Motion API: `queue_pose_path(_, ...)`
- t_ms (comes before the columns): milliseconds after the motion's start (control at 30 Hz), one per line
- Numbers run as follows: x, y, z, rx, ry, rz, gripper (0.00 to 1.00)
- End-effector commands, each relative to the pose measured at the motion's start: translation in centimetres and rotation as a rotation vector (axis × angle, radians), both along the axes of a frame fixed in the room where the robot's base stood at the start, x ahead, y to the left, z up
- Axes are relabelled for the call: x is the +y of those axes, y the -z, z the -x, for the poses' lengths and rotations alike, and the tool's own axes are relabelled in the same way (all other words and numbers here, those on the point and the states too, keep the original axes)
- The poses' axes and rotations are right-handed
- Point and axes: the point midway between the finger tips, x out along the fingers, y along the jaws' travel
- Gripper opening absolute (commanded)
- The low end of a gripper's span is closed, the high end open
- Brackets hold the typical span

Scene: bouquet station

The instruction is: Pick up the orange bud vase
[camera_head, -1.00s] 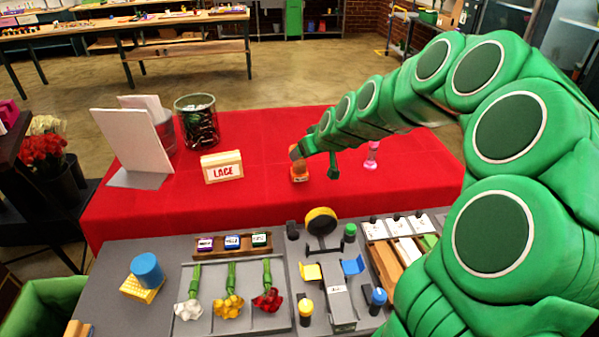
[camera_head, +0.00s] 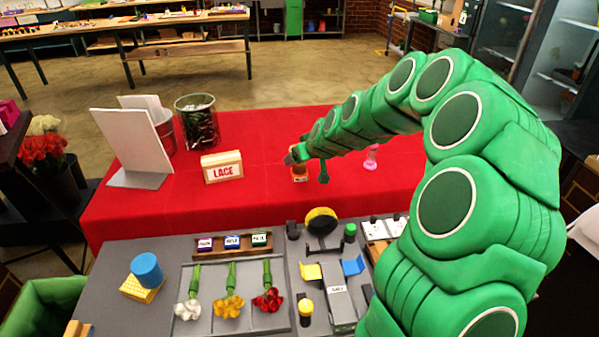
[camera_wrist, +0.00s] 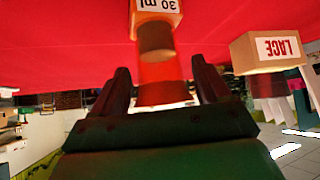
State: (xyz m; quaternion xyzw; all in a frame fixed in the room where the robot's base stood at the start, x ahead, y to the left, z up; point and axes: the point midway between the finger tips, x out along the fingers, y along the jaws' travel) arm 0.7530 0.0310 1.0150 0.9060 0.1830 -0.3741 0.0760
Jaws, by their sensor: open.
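The orange bud vase (camera_head: 299,174) stands on the red cloth in the head view, with its upper part hidden by my gripper. In the wrist view, which is upside down, the vase (camera_wrist: 162,84) shows as translucent orange with a darker brown band and a label reading 30 ml at its base. My gripper (camera_head: 296,155) is right at the vase's top. In the wrist view the two dark fingers of my gripper (camera_wrist: 162,88) are apart, one on each side of the vase, with gaps visible.
A LACE sign block (camera_head: 222,168) stands to the left of the vase. A pink vase (camera_head: 371,158) stands to the right, close to my arm. A dark glass container (camera_head: 197,122) and white boards (camera_head: 132,142) are farther left. The grey workstation (camera_head: 180,252) with flowers is in front.

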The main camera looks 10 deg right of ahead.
Motion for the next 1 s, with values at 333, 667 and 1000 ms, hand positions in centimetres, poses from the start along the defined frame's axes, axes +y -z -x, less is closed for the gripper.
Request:
queue_pose_path(333, 0.41, 1.0, -0.79, 0.001, -0.001, 0.0, 0.76)
queue_pose_path(667, 0.4, 1.0, -0.77, 0.002, -0.001, 0.0, 0.35)
queue_pose_path(1000, 0.41, 1.0, -0.76, 0.002, -0.001, 0.0, 0.0)
